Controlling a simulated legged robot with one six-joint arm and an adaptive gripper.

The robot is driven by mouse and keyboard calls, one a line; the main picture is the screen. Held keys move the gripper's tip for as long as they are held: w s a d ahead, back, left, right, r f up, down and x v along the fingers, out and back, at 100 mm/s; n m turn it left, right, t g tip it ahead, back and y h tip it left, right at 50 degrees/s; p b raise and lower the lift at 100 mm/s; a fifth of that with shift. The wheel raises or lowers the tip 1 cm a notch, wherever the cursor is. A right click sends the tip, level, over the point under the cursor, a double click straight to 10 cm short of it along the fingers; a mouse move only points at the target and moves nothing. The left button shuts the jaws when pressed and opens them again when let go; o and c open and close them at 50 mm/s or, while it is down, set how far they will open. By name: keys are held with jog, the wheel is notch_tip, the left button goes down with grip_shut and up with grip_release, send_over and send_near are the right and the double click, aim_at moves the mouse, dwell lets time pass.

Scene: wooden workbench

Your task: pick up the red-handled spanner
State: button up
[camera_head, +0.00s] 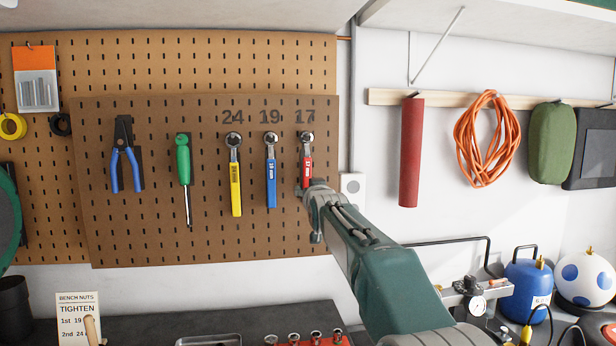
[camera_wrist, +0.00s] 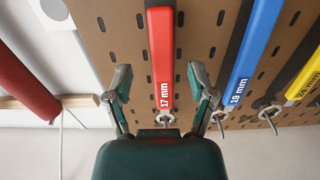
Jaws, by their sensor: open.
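The red-handled spanner (camera_head: 307,168), marked 17 mm, hangs upright on the brown pegboard under the number 17, its metal head at the top. My gripper (camera_head: 310,192) is at its lower end and hides part of the handle there. In the wrist view the red handle (camera_wrist: 161,50) runs between the two open fingers of my gripper (camera_wrist: 158,82), one on each side. The fingers look apart from the handle. The metal head shows low in that view, just above the gripper body. The exact depth between fingertips and handle is hard to tell.
The blue 19 mm spanner (camera_head: 271,172) hangs just left, near one finger in the wrist view (camera_wrist: 250,50). The yellow spanner (camera_head: 235,180), green screwdriver (camera_head: 183,165) and pliers (camera_head: 125,160) hang further left. A red cylinder (camera_head: 411,150) hangs right. Below is a dark bench (camera_head: 150,325).

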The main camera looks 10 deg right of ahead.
jog(key=shift+w+a+f, duration=0.1)
jog(key=shift+w+a, duration=0.05)
jog(key=shift+w, duration=0.75)
jog(key=shift+w+a, duration=0.1)
jog(key=shift+w, duration=0.8)
jog(key=shift+d, duration=0.1)
grip_shut()
